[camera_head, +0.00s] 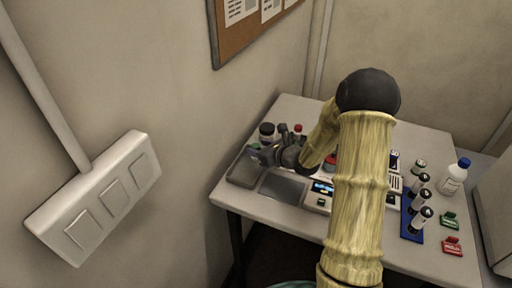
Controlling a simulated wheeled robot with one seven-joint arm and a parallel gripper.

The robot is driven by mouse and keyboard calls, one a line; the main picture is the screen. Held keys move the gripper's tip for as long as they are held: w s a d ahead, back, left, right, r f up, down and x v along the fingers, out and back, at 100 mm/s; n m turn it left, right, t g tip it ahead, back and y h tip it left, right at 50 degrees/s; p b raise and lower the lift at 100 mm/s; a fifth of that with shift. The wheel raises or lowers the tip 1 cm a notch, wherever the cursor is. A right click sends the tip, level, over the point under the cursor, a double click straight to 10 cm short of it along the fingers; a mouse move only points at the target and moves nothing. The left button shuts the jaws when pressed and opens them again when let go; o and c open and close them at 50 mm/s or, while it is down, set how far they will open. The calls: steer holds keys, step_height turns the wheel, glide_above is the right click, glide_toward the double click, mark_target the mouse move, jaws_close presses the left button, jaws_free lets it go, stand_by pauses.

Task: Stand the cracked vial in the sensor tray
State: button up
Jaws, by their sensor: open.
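My gripper (262,154) is open over the back left part of the table. Its fingers are small and dark here, and I cannot tell whether anything sits between them. Several dark-capped vials (421,198) stand in a blue rack (410,232) at the right of the table. I cannot make out a crack on any of them. A grey flat tray-like panel (283,188) lies in the table's front left, beside a device with a lit display (322,188). I cannot tell for sure which of these is the sensor tray. My arm hides the table's middle.
A dark-lidded jar (267,130) and a red-capped container (297,130) stand behind my gripper. A white bottle with a blue cap (454,177) stands at the far right. Green (449,220) and red (452,246) pieces lie near the right edge. A wall borders the table's left.

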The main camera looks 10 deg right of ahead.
steer(key=v, duration=0.9)
steer(key=shift+s+b, duration=0.3)
steer(key=shift+b, duration=0.15)
steer(key=shift+d, duration=0.15)
steer(key=s+a+n+g, duration=0.2)
steer(key=s+a+n, duration=0.1)
steer(key=s+n, duration=0.1)
steer(key=s+a+f+n+g+y, duration=0.1)
steer(key=s+a+n+g, duration=0.2)
steer(key=s+n, duration=0.1)
steer(key=s+a+n+g, duration=0.2)
steer(key=s+a+n, duration=0.1)
steer(key=a+n, duration=0.1)
steer(key=shift+s+f+g, duration=0.35)
steer(key=shift+s+g, duration=0.05)
steer(key=s+d+n+h, duration=0.2)
steer(key=s+n+h, duration=0.1)
steer(key=n, duration=0.6)
steer(key=s+d+r+n+g+h, duration=0.1)
steer(key=s+n+h, duration=0.3)
steer(key=n, duration=0.5)
steer(key=shift+s+d+r, duration=0.3)
steer(key=shift+s+d, duration=0.25)
steer(key=shift+d, duration=0.3)
